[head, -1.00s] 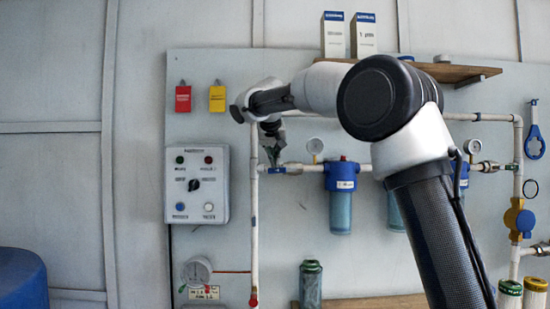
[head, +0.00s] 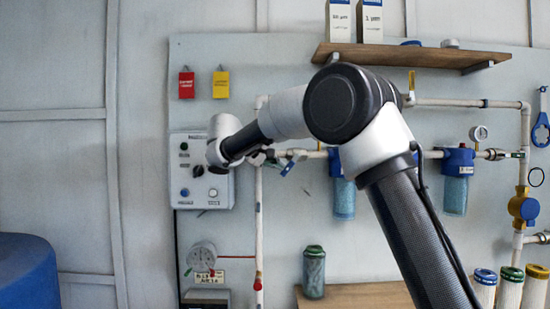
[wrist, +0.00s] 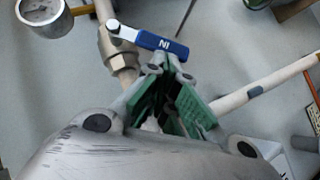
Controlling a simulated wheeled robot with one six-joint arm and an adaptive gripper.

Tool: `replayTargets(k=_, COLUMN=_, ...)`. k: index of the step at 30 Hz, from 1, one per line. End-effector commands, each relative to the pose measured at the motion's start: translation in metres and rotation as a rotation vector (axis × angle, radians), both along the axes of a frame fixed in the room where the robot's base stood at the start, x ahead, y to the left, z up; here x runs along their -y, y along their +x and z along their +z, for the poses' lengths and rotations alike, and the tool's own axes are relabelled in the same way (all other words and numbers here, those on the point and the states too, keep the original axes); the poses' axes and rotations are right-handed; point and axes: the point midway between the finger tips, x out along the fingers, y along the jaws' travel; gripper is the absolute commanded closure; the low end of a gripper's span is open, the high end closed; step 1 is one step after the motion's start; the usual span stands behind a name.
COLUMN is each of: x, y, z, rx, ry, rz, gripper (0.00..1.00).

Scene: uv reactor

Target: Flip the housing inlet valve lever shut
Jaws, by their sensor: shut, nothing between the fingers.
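The inlet valve lever is a blue handle marked "IN" (wrist: 165,43) on a silver pivot, close in front of my fingertips in the wrist view. It lies slantwise across its pipe, neither in line with it nor fully square. In the head view the blue lever (head: 288,168) slants below the pipe, just right of my gripper (head: 279,158). In the wrist view my gripper (wrist: 168,68) is shut and empty, its green-padded fingers meeting beside the lever's edge. I cannot tell whether they touch it.
A pressure gauge (wrist: 43,14) sits by the valve. The control box (head: 202,170) is behind my wrist at left. Blue-capped filter housings (head: 458,160) hang to the right, one partly hidden by my arm. A wooden shelf (head: 400,54) is above, and a green canister (head: 314,270) stands below.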

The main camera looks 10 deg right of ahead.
Motion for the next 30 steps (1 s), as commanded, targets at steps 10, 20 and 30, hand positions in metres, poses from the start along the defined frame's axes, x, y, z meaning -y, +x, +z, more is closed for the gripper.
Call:
replayTargets(k=10, x=0.012, y=-0.002, z=-0.024, rx=-0.065, ry=-0.315, rz=-0.001, gripper=1.0)
replayTargets(k=20, x=0.023, y=-0.004, z=-0.035, rx=-0.101, ry=-0.503, rz=-0.002, gripper=1.0)
replayTargets(k=30, x=0.028, y=-0.005, z=-0.04, rx=-0.1, ry=-0.499, rz=-0.002, gripper=1.0)
